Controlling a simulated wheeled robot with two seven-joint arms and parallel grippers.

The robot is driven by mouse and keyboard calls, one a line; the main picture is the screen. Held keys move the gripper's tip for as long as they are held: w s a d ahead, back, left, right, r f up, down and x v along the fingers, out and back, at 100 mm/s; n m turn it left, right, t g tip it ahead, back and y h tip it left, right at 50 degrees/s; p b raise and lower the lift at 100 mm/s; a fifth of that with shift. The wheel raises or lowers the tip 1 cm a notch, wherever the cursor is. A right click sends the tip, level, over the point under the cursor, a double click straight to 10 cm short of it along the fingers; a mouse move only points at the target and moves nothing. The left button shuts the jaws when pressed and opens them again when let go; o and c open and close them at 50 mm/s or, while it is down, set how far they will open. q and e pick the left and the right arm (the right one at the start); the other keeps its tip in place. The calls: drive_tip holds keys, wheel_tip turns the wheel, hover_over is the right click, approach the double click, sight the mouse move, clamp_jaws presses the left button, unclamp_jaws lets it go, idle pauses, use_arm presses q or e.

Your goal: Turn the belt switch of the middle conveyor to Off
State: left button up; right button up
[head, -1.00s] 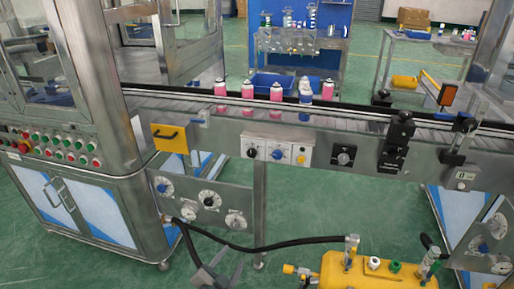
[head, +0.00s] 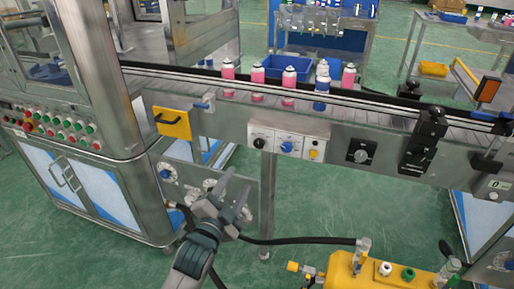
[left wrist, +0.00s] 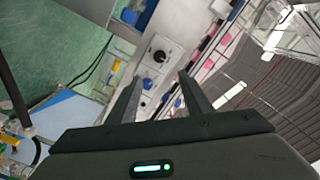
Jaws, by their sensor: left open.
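The conveyor's front rail (head: 220,122) carries a white switch panel (head: 288,145) with a black knob (head: 260,143), a blue knob (head: 287,147) and a yellow button (head: 313,154). Farther right is a separate rotary knob on a black plate (head: 361,153). Any labels are too small to read, so I cannot tell which is the belt switch. My left gripper (head: 236,184) is open and empty, below and left of the switch panel and apart from it. In the left wrist view, a dark knob (left wrist: 160,56) shows beyond the open fingers. My right gripper is out of view.
Several pink cans (head: 289,88) and a blue one (head: 322,88) stand along the belt. A yellow handled box (head: 172,122) is on the rail at left. A lower dial panel (head: 185,180) is behind my gripper. A yellow machine (head: 375,272) with a black hose stands at front.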

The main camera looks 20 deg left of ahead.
sight(258, 145)
use_arm(q)
drive_tip(key=w, duration=1)
drive_tip(key=w+p, duration=0.1)
drive_tip(key=w, duration=0.5)
drive_tip(key=shift+d, duration=0.3)
drive_tip(key=shift+w, duration=0.7)
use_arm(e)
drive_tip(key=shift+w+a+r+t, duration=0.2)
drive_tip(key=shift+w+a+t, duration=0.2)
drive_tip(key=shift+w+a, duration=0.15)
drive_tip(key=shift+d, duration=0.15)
use_arm(q)
drive_tip(key=c, duration=0.9)
drive_tip(key=shift+c, duration=0.8)
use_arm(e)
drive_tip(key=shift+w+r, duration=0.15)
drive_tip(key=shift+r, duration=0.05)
